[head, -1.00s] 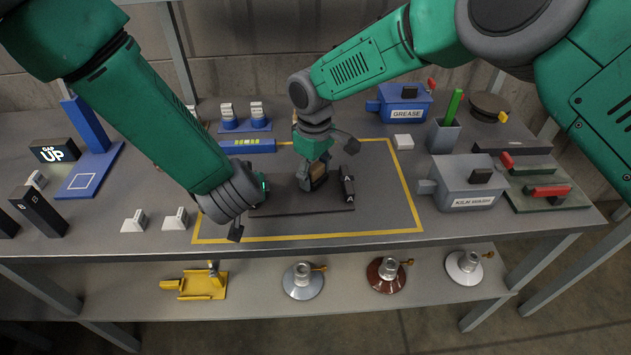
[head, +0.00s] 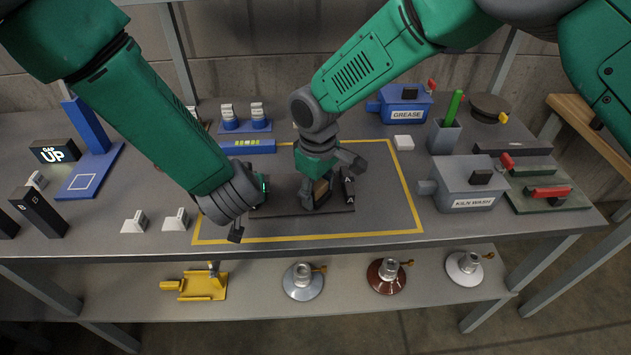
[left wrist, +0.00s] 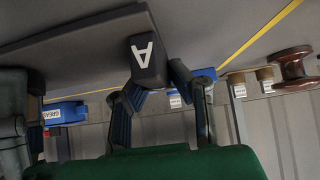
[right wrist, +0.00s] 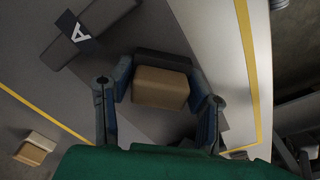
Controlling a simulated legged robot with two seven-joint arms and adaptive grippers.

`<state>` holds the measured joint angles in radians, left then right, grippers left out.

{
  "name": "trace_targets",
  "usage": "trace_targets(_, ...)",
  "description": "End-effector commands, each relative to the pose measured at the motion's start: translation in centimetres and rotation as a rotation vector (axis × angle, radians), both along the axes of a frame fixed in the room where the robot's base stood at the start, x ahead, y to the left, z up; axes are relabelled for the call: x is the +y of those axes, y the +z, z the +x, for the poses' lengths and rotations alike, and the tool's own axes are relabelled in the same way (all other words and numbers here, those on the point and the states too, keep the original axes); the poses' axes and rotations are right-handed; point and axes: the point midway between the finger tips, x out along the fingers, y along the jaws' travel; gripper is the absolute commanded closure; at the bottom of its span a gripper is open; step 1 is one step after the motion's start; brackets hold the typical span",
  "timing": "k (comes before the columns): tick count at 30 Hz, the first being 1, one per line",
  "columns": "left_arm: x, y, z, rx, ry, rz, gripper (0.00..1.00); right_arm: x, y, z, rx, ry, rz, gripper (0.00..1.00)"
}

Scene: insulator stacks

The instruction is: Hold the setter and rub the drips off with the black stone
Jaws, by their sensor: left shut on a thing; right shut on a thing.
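The setter (head: 335,211) is a dark flat slab inside the yellow outline. A black upright block marked A (head: 348,186) stands at its right end in the head view. My left gripper (head: 262,190) is shut at the slab's left end; the left wrist view shows its fingers around a black A-marked block (left wrist: 147,60) beside the slab (left wrist: 75,45). My right gripper (head: 313,195) is shut on a block (right wrist: 160,88) with a tan face and a black layer, which I take for the stone. It is over the slab; contact is unclear. I cannot make out drips.
A blue grease box (head: 404,104), a grey kiln wash box (head: 468,184) and a grey cup (head: 444,136) stand to the right. White wedges (head: 176,220) and a blue stand (head: 90,170) are to the left. The outline's right front area is clear.

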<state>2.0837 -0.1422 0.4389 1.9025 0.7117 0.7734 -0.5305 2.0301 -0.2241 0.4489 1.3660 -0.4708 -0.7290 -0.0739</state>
Motion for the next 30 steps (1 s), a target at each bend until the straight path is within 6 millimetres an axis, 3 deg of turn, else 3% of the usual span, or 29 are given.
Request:
trace_targets(4, 0.0, 0.2, 0.2, -0.005, 0.001, -0.001, 1.0, -0.1, 0.0, -0.9, 0.006, -0.001, -0.002, 0.92)
trace_targets(6, 0.0, 0.2, 0.2, -0.005, 0.001, -0.001, 1.0, 0.0, 2.2, -0.7, 0.0, -0.001, 0.0, 0.92)
trace_targets(24, 0.0, 0.1, 0.1, -0.003, 0.001, -0.001, 1.0, 0.0, 7.5, -0.7, -0.001, -0.001, 0.001, 0.92)
trace_targets(30, 0.0, 0.1, 0.1, -0.003, 0.001, -0.001, 1.0, 0.0, 8.2, -0.7, 0.001, -0.001, 0.0, 0.92)
